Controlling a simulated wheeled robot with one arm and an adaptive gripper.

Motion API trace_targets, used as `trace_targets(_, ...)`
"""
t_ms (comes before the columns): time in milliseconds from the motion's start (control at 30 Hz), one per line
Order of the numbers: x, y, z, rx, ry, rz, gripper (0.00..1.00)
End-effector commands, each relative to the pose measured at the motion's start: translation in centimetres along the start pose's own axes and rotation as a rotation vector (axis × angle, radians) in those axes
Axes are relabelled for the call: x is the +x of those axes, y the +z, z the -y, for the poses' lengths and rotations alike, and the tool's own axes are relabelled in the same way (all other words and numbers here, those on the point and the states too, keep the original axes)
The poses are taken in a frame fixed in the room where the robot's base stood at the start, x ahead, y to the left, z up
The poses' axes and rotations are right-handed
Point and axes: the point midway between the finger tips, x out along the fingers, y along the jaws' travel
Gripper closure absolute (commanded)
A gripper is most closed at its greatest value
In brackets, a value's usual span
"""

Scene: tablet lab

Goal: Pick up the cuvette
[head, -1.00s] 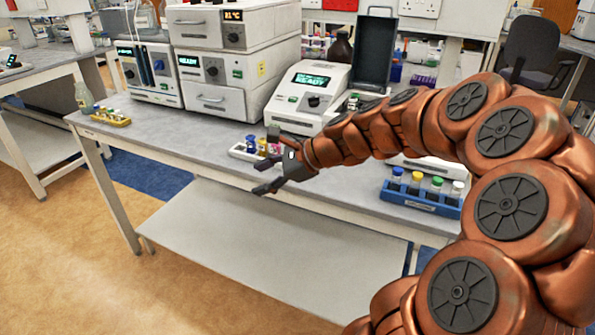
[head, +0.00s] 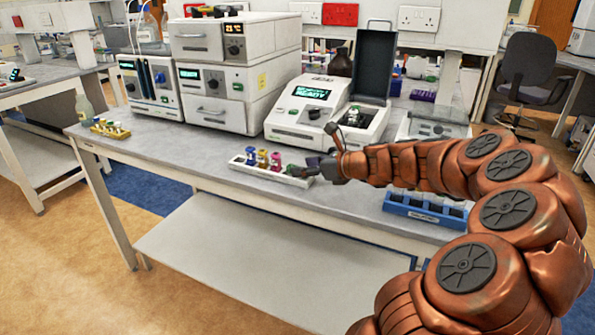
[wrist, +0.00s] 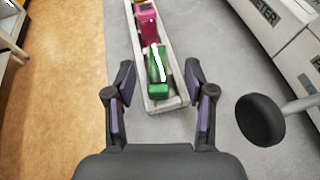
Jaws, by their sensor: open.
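A white tray (head: 240,162) holds a row of small coloured cuvettes near the bench's front edge. Blue, yellow and magenta (head: 276,160) ones show clearly in the head view. In the wrist view, a green cuvette (wrist: 158,68) sits at the tray's near end, with the magenta one (wrist: 148,28) beyond it. The frames do not show which cuvette is meant. My gripper (head: 303,168) is at the tray's right end. In the wrist view, my gripper (wrist: 160,92) is open and empty, its fingers on either side of the tray end, with the green cuvette just ahead between them.
A photometer (head: 295,115) with an open dark lid stands behind the tray. A blue rack (head: 425,212) is to the right, near the front edge. A yellow rack (head: 108,130) is at the far left. A dark round knob (wrist: 262,119) shows right of my gripper.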

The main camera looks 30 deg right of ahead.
Motion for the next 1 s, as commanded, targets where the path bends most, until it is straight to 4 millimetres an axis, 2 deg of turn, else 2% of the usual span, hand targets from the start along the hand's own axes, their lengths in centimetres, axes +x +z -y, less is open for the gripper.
trace_targets(100, 1.6, 0.0, -0.3, 0.000, 0.006, 0.001, 0.46)
trace_targets(233, 2.7, 0.0, -0.2, 0.000, 0.004, 0.000, 0.46)
trace_targets(600, 3.2, 0.0, -0.2, 0.000, 0.002, 0.000, 0.47)
trace_targets(1000, 3.2, 0.0, -0.2, 0.000, 0.002, 0.000, 0.89)
